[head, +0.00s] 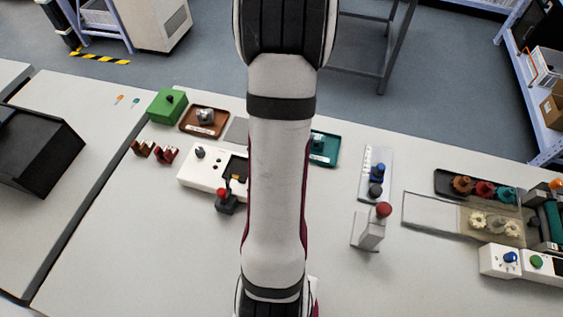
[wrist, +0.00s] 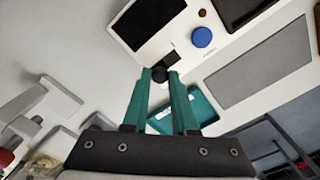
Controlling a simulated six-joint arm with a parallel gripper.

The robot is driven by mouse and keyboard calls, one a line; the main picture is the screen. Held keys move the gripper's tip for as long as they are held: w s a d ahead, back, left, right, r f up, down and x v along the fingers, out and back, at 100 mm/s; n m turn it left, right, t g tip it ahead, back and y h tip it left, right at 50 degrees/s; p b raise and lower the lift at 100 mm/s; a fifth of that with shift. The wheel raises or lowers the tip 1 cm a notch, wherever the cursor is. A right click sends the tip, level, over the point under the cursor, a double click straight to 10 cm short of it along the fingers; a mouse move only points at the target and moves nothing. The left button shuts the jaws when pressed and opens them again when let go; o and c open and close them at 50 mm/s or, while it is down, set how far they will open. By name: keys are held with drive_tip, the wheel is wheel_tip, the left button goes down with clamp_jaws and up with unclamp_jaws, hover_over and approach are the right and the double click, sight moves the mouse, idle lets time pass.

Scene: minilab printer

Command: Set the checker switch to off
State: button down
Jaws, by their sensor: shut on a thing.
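The checker appears in the wrist view as a white device (wrist: 178,42) with a dark screen (wrist: 146,22) and a round blue button (wrist: 202,37). A small black switch knob (wrist: 160,74) stands at its near edge, beside a dark patch. My gripper (wrist: 160,76) has two teal fingers, with their tips closed on either side of this knob. Which way the switch is set cannot be told. In the head view my arm hides the gripper and the switch. A white box with a dark recess (head: 213,174) shows left of my arm; I cannot tell whether it is the same device.
A teal tray (wrist: 205,107) and a grey mat (wrist: 262,62) lie near the fingers. The front table area is mostly clear.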

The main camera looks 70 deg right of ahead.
drive_tip(key=shift+s, duration=0.4)
drive_tip(key=c, duration=0.7)
unclamp_jaws()
drive_tip(key=shift+r, duration=0.1)
wheel_tip(320, 180, up, 16)
drive_tip(key=shift+w+f, duration=0.1)
drive_tip(key=shift+f, duration=0.1)
